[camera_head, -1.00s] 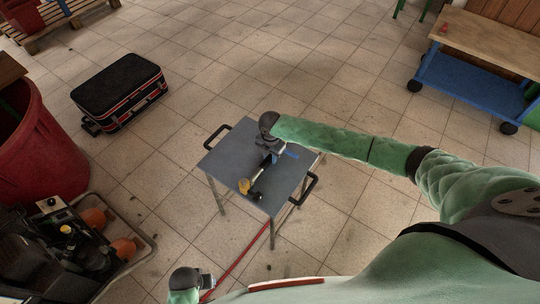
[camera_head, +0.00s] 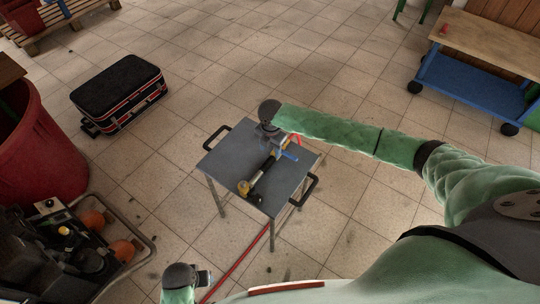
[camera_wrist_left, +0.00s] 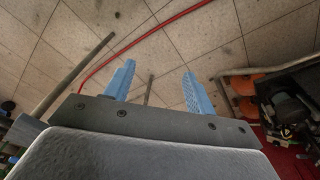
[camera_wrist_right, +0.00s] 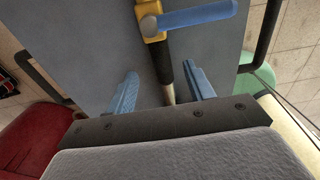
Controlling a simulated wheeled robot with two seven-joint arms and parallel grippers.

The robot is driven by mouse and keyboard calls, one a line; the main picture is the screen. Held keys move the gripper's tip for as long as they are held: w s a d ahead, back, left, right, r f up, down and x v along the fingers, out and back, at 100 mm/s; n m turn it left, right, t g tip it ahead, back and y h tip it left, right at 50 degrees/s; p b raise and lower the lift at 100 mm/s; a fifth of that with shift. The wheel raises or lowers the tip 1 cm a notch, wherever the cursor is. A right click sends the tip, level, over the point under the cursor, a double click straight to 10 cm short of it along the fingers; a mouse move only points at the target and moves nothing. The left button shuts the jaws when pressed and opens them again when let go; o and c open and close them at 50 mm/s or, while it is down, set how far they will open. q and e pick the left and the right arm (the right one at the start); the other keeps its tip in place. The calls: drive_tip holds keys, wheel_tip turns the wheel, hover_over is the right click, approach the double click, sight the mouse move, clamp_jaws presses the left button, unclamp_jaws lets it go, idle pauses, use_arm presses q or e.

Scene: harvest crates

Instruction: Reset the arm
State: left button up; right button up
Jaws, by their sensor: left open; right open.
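A long tool with a yellow body (camera_head: 258,176), a dark shaft and a blue side bar (camera_head: 289,155) lies across a small grey table (camera_head: 228,166). My right gripper (camera_head: 269,132) is open and empty at the table's far edge. In the right wrist view, the dark shaft (camera_wrist_right: 164,62) runs in line with the space between its blue fingers (camera_wrist_right: 160,86); the gap in height is hard to tell. My left gripper (camera_head: 207,277) is open and empty in front of the table; its fingers (camera_wrist_left: 158,82) have floor behind them.
The table has black handles (camera_head: 301,190) on two sides. A black case (camera_head: 118,90) and a red bin (camera_head: 35,150) stand at left, with a crate (camera_head: 135,258) of dark and orange items in front. A wheeled bench (camera_head: 490,45) stands at right. Open tiled floor lies beyond the table.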

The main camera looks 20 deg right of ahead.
use_arm(q)
drive_tip(key=shift+r, duration=1.15)
use_arm(e)
drive_tip(key=shift+r, duration=1.25)
